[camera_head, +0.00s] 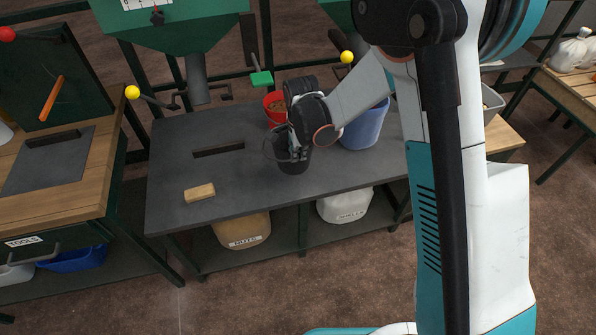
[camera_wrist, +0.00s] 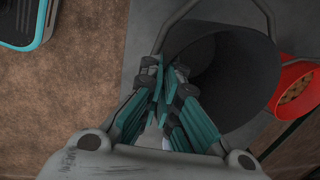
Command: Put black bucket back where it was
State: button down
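The black bucket (camera_head: 293,161) is at the middle of the dark grey bench (camera_head: 240,180) and looks upright. Its thin wire handle leans out to the left in the head view. In the wrist view the bucket (camera_wrist: 235,85) opens toward the camera, dark inside, with its handle arching over the top. My gripper (camera_head: 296,141) is at the bucket's rim, partly hiding it. In the wrist view the fingers of my gripper (camera_wrist: 166,72) are close together at the bucket's left rim, near the handle. Whether they pinch the rim or handle is hidden.
A red bucket with brown contents (camera_head: 274,106) stands behind the black one, and a blue bucket (camera_head: 365,130) stands close at right. A tan block (camera_head: 199,192) lies at front left, near a dark slot (camera_head: 218,149). Green hoppers (camera_head: 175,28) overhang the back. The bench's left part is mostly clear.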

notch_tip(320, 180, down, 7)
jog(key=b, duration=0.2)
jog(key=shift+r, duration=0.2)
jog(key=c, duration=2.3)
grip_release()
jog(key=shift+f, duration=0.15)
jog(key=o, duration=0.5)
notch_tip(320, 180, up, 12)
jog(key=s+p, duration=0.1)
jog(key=p, duration=0.3)
jog(key=shift+s+d, duration=0.25)
jog(key=shift+s, duration=0.05)
